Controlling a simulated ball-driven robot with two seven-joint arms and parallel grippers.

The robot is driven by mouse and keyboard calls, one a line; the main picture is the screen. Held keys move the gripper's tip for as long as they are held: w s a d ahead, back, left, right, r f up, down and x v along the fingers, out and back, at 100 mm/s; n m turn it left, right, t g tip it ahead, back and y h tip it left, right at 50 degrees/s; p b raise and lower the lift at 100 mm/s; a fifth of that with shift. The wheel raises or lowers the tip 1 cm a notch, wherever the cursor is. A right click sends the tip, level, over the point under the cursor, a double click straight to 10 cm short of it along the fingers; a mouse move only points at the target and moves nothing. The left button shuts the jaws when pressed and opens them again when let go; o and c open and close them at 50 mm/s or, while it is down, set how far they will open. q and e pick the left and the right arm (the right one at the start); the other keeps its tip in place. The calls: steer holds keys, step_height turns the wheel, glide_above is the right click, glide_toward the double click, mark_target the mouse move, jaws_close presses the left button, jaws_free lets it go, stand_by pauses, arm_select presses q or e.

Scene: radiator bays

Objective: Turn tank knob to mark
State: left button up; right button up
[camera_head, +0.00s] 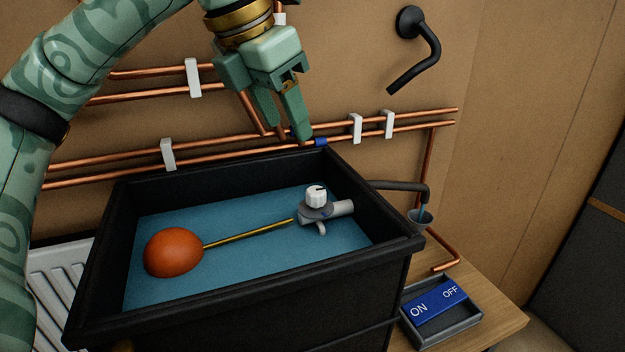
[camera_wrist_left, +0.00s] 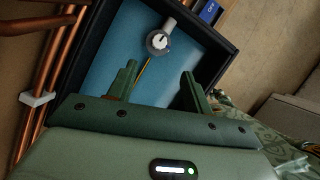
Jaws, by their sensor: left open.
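The tank knob (camera_head: 316,194) is a small white cap with a dark pointer line, on a grey valve (camera_head: 341,208) inside the black tank (camera_head: 250,318). It also shows in the left wrist view (camera_wrist_left: 158,41), beyond the fingers. A brass rod joins the valve to an orange float (camera_head: 172,252) over the blue water. My left gripper (camera_head: 283,135) is open and empty, above the tank's back edge, up and left of the knob and apart from it. My right gripper is not in view.
Copper pipes (camera_head: 400,125) with white clips run along the wall behind the tank. A black spout (camera_head: 417,50) juts out at upper right. An ON/OFF tray (camera_head: 436,307) sits on the wooden bench (camera_head: 495,312). A grey overflow pipe (camera_head: 398,186) leaves the tank's right side.

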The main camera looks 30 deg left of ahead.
mark_target(315, 190)
arm_select(q)
steer(key=x, duration=1.4)
steer(key=shift+a, duration=0.1)
steer(key=shift+r, duration=0.1)
steer(key=c, duration=1)
